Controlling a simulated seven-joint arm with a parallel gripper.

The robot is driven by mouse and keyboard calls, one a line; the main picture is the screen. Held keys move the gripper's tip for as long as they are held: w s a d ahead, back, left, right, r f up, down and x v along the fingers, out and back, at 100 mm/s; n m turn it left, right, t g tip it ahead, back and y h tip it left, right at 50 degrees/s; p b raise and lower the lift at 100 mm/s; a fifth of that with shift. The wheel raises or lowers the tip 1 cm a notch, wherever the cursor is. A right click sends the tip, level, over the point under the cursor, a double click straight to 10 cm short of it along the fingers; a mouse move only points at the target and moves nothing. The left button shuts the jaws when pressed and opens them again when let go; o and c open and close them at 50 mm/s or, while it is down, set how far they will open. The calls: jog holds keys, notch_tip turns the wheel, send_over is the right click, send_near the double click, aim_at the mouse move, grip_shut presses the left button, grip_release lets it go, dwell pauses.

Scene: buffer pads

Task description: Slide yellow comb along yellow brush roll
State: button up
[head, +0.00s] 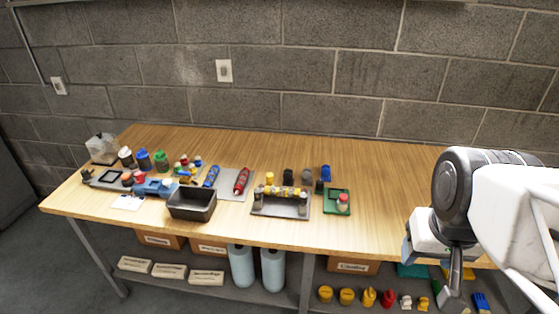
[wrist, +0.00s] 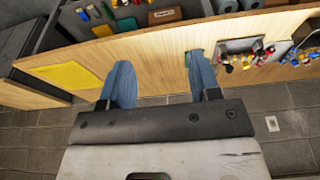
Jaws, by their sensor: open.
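A roll with yellow and grey sections (head: 284,192) lies across a grey tray (head: 280,210) near the middle of the table; I take it as the yellow brush roll. A small yellow piece (head: 269,178) stands just behind the tray; it may be the yellow comb, but it is too small to tell. In the wrist view the tray (wrist: 240,46) is beyond the right finger, with small yellow parts on it. My gripper (wrist: 160,82) is open and empty, its two blue fingers apart. It is at the right of the head view, far from the tray.
A green tray (head: 337,208) with a red-topped piece sits right of the grey tray. A black bin (head: 191,204) and several bottles and tools crowd the left. Dark and blue pieces stand behind the tray. The table's right half (head: 385,190) looks mostly clear.

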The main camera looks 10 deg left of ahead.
jog(key=shift+c, duration=0.3)
jog(key=shift+c, duration=1.2)
jog(key=w+a+r, duration=0.1)
jog(key=w+a, duration=0.1)
jog(key=w, duration=0.5)
jog(key=w+a+r, duration=0.1)
jog(key=w+a, duration=0.2)
jog(key=w, duration=0.5)
jog(key=n+g, duration=0.2)
jog(key=g, duration=0.1)
send_over(269, 175)
notch_tip(269, 175, down, 22)
jog(key=shift+s+d, duration=0.1)
jog(key=shift+d, duration=0.05)
jog(key=shift+f, duration=0.2)
